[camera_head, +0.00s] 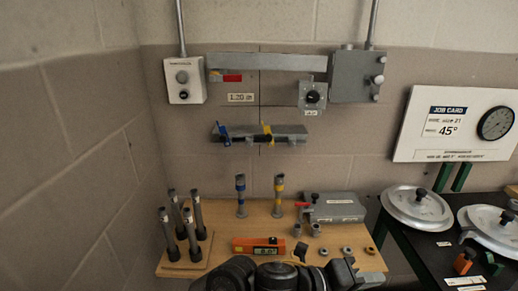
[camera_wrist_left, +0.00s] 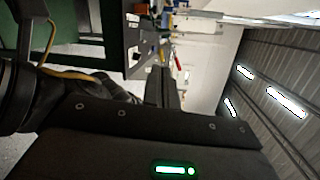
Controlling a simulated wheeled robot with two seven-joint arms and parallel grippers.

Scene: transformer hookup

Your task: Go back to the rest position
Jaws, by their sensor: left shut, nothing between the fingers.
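My left gripper shows in the left wrist view (camera_wrist_left: 165,78), with its two dark fingers together and nothing between them. Its black housing with a green light fills the lower part of that view. In the head view, black arm parts rise at the bottom centre, in front of the near edge of the wooden board (camera_head: 217,226). The fingertips are hard to make out there. My right gripper cannot be made out in either view.
The board holds several grey posts (camera_head: 194,214), an orange level (camera_head: 258,246) and a grey box (camera_head: 338,207). A dark table at the right carries round grey covers (camera_head: 417,207). A shelf (camera_head: 262,132) and switch boxes (camera_head: 357,75) hang on the wall. The air above the board is free.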

